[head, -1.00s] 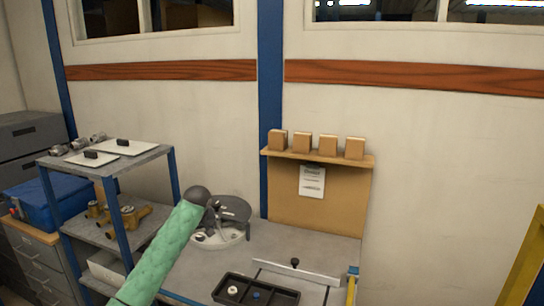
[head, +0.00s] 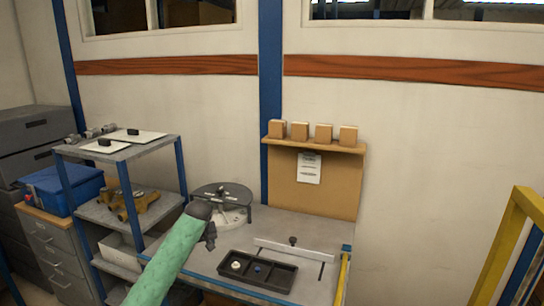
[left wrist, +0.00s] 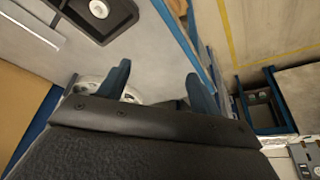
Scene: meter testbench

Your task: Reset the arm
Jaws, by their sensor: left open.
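My left arm, in a green sleeve, reaches in from the lower left of the head view. Its dark gripper (head: 210,238) is over the left part of the grey workbench (head: 290,228), between the round fixture and the black tray. In the left wrist view the two dark fingers (left wrist: 157,85) stand apart with nothing between them. The round fixture (head: 222,198), with a dark disc on a pale base, stands behind the gripper. In the left wrist view its pale base (left wrist: 90,86) shows partly behind a finger. My right gripper is in neither view.
A black compartment tray (head: 285,276) holds small parts at the bench front. Behind it is a metal rail (head: 300,252). A shelf rack (head: 140,152) with brass meters (head: 135,200) stands left. Boxes (head: 323,133) line the back board. A yellow frame (head: 505,235) stands right.

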